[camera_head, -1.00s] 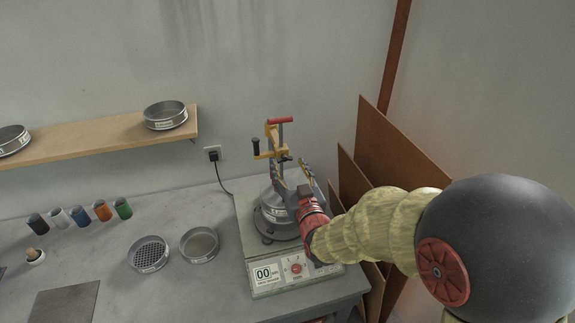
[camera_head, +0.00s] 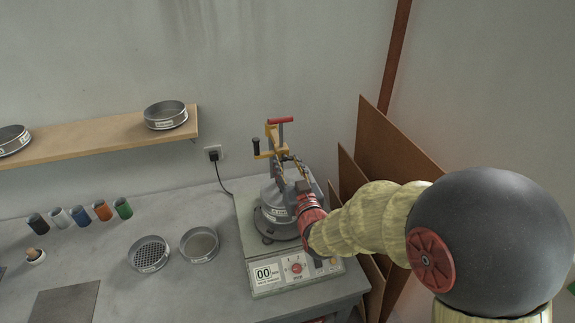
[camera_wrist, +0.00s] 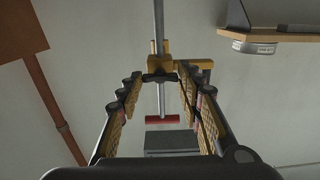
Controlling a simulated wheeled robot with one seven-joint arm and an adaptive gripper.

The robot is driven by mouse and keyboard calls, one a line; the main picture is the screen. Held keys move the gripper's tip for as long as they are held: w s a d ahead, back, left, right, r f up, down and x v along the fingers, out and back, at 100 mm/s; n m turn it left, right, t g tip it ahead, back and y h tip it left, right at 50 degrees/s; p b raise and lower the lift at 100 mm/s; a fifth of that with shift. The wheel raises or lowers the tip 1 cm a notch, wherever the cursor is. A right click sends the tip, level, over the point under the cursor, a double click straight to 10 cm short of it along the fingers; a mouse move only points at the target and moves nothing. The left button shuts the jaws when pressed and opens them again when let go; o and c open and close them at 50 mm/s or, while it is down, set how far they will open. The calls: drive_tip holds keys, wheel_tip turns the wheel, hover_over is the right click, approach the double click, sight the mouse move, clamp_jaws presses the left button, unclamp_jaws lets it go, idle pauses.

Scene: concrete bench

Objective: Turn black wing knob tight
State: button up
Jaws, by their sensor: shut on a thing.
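The sieve shaker (camera_head: 291,262) stands on the bench with a lidded sieve stack (camera_head: 270,216) on it. Above the stack is a yellow clamp (camera_head: 270,153) on a rod with a red T-handle (camera_head: 280,120). My gripper (camera_head: 284,166) reaches in from the right at the clamp. In the wrist view its two padded fingers come together at the yellow clamp body (camera_wrist: 155,66). They are shut on a dark piece (camera_wrist: 160,77), which appears to be the black wing knob. Its wings are mostly hidden by the fingertips. The red T-handle (camera_wrist: 162,120) shows between the fingers.
An upright black handle (camera_head: 256,147) stands on the clamp's left. Two sieves (camera_head: 149,254) (camera_head: 199,245) and several coloured cups (camera_head: 101,210) lie to the left. A wall shelf (camera_head: 95,142) is behind. Brown boards (camera_head: 385,150) lean at the right, close to my arm.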

drive_tip(key=c, duration=0.3)
drive_tip(key=shift+f+m+b, duration=0.1)
drive_tip(key=shift+m+b, duration=0.2)
drive_tip(key=shift+b, duration=0.2)
drive_tip(key=shift+c, duration=0.2)
drive_tip(key=m+b, duration=0.8)
drive_tip(key=b, duration=0.2)
drive_tip(key=shift+f, duration=0.15)
drive_tip(key=m+b, duration=0.4)
drive_tip(key=shift+m+b, duration=0.3)
drive_tip(key=m+b, duration=0.4)
drive_tip(key=shift+m, duration=0.3)
drive_tip(key=shift+r, duration=0.2)
